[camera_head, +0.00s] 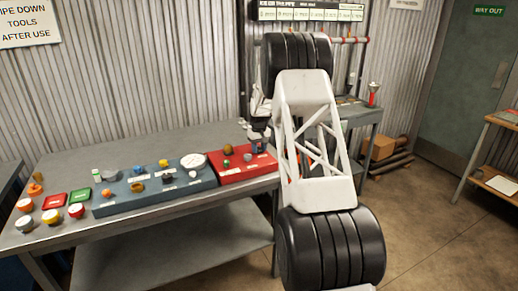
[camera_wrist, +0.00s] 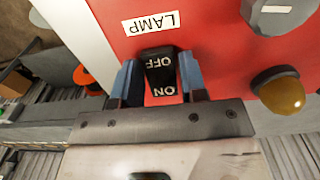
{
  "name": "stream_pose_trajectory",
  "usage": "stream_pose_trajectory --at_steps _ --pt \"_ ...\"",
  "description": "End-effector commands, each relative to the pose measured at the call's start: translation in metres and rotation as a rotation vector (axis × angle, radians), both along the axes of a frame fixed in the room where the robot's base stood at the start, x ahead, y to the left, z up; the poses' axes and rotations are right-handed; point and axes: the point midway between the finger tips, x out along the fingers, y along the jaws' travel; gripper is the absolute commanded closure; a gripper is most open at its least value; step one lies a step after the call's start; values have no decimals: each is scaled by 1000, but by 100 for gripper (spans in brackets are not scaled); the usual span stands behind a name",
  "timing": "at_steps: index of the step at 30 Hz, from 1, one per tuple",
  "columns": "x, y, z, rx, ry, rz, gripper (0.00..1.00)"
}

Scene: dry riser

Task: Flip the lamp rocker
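The lamp rocker (camera_wrist: 160,75) is black with white OFF and ON lettering. It sits on the red panel (camera_wrist: 215,50) beside a white LAMP label (camera_wrist: 155,23), all upside down in the wrist view. My gripper (camera_wrist: 158,84) is open, with one blue finger on each side of the rocker. Small gaps seem to show; I cannot tell whether either finger touches it. In the head view, my gripper (camera_head: 258,142) is over the right end of the red panel (camera_head: 235,175), and the rocker is hidden there.
On the red panel, an amber dome (camera_wrist: 283,95) and a grey knob (camera_wrist: 277,14) stand near my right finger. A blue-grey panel (camera_head: 150,198) with several controls adjoins it on the workbench (camera_head: 150,150). Several coloured buttons lie at the bench's left end.

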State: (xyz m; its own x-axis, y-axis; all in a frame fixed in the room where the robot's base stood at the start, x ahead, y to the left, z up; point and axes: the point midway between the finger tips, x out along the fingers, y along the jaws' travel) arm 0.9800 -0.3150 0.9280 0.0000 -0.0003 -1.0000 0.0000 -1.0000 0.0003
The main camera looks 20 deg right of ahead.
Motion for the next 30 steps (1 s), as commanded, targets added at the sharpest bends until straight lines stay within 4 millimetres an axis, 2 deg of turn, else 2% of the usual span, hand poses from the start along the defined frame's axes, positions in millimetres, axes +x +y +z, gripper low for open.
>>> stream_pose_trajectory --at_steps 1,6,21,30 --pt "0 0 0 0 0 0 69" --pt "0 0 0 0 0 0 92" --pt "3 1 2 1 123 1 92" --pt "3 1 2 1 134 0 92"
